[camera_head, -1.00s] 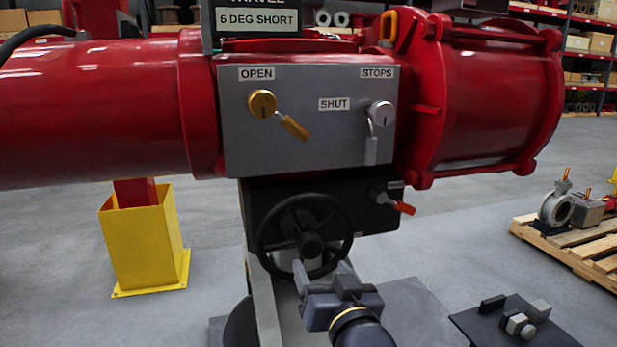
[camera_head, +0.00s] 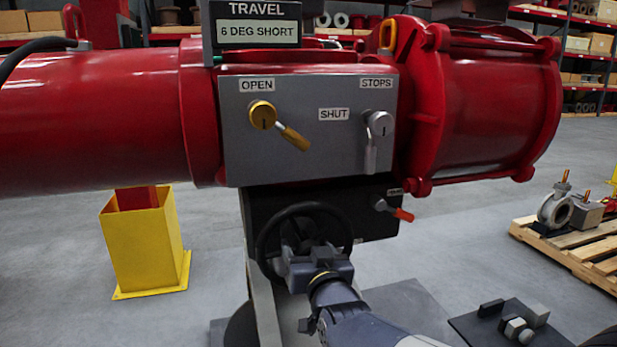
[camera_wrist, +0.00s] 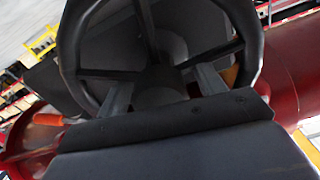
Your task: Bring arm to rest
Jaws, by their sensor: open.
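My gripper (camera_head: 298,252) is in front of the black handwheel (camera_head: 263,238) at the lower middle of the head view. In the wrist view its two grey fingers (camera_wrist: 165,92) are apart and point at the wheel's hub, with the wheel's rim (camera_wrist: 72,45) around them. I cannot tell whether the fingers touch the hub or spokes. My arm reaches up to it from the lower right. Above the wheel, the grey panel (camera_head: 300,160) carries a gold OPEN lever (camera_head: 278,125) slanting down right and a silver STOPS lever (camera_head: 371,150) hanging down.
A display (camera_head: 257,29) reads "6 DEG SHORT". An orange-tipped lever (camera_head: 400,214) sticks out right of the wheel. A dark plate with small blocks (camera_head: 490,332) lies at lower right, near a pallet (camera_head: 565,250). A yellow post base (camera_head: 145,245) stands left. Floor between is open.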

